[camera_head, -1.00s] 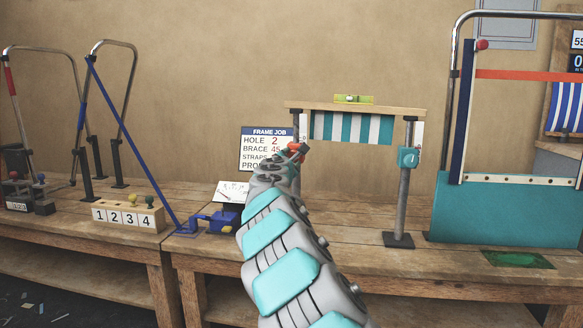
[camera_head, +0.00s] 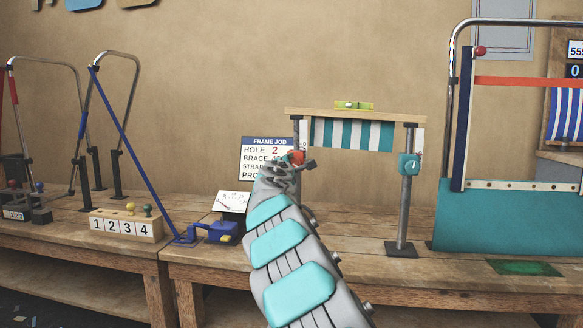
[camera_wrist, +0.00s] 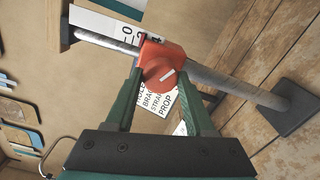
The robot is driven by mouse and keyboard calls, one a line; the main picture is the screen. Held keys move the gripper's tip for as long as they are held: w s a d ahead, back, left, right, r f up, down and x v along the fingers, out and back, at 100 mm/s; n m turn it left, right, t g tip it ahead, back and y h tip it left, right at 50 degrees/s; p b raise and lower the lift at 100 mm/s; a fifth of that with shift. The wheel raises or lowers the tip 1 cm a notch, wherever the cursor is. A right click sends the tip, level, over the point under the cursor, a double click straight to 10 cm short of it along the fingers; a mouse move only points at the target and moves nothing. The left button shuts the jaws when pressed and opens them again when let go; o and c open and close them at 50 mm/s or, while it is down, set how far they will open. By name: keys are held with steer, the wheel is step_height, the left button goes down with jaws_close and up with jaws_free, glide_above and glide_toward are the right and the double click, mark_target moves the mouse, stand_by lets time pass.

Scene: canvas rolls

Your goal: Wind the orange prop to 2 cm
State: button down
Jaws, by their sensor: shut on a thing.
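The orange prop's knob housing (camera_wrist: 156,62) sits on a grey metal post, and my gripper (camera_wrist: 160,80) is shut on its round orange knob. The knob shows a pale pointer line, tilted in the wrist view. A white scale strip (camera_wrist: 106,28) with figures stands along the post near the housing; its exact reading is too small to tell. In the head view the orange housing (camera_head: 297,157) shows just past my gripper (camera_head: 299,167), under the left end of the wooden beam (camera_head: 350,114).
A teal-knobbed prop (camera_head: 409,167) holds the beam's right end, and a spirit level (camera_head: 354,105) lies on top. A job card (camera_head: 262,146) stands behind my arm. A blue brace base (camera_head: 222,230) and a numbered block (camera_head: 124,225) lie to the left.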

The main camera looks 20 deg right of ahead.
steer(key=shift+c, duration=1.4)
jaws_free()
steer(key=shift+s+a, duration=0.1)
steer(key=v, duration=0.7)
steer(key=shift+s+a, duration=0.15)
steer(key=shift+s, duration=0.1)
